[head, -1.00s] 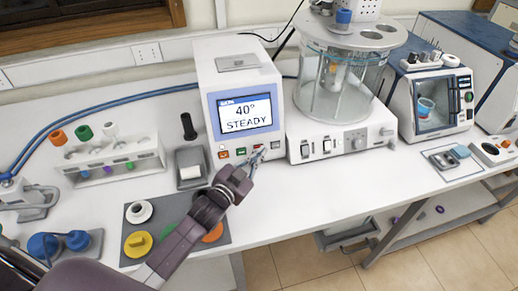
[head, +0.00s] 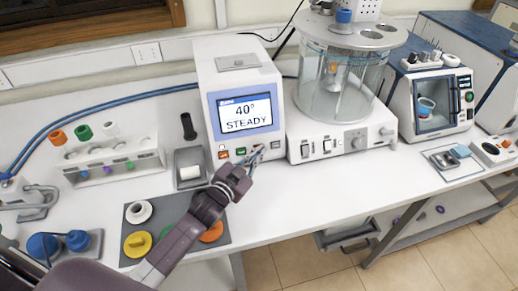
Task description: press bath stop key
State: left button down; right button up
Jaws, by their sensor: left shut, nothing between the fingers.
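The white bath controller (head: 228,72) stands on the bench with its blue-framed screen (head: 245,114) reading "40° STEADY". Below the screen is a row of small keys, with an orange key (head: 223,155) at the left, a green key (head: 240,151) beside it and a dark grey key (head: 275,144) at the right. My left gripper (head: 257,153) is shut and empty, with its fingertips at the key row between the green and grey keys. It hides the keys there. I cannot tell whether the tips touch the panel. My right gripper is out of view.
The glass bath (head: 340,85) on its white base (head: 340,143) stands just right of the controller. A tube rack (head: 110,165), a small grey holder (head: 190,168) and a grey mat (head: 135,215) with coloured caps lie to the left. The front bench strip right of my arm is clear.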

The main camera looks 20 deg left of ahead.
pick_arm(q)
jog(key=shift+w+f, duration=0.1)
dwell(0.5)
jog(key=shift+s+d+r+p, duration=0.4)
jog(key=shift+s+p, duration=0.15)
jog(key=shift+s, duration=0.1)
jog(key=shift+s+d+r+p, duration=0.15)
jog(key=shift+s+p, duration=0.1)
jog(key=shift+p, duration=0.15)
jog(key=s+d+p, duration=0.1)
jog(key=s+d+r+p, duration=0.1)
jog(key=s, duration=0.1)
jog(key=shift+s+d+r, duration=0.1)
jog(key=shift+s+r, duration=0.05)
jog(key=shift+r, duration=0.05)
dwell(0.5)
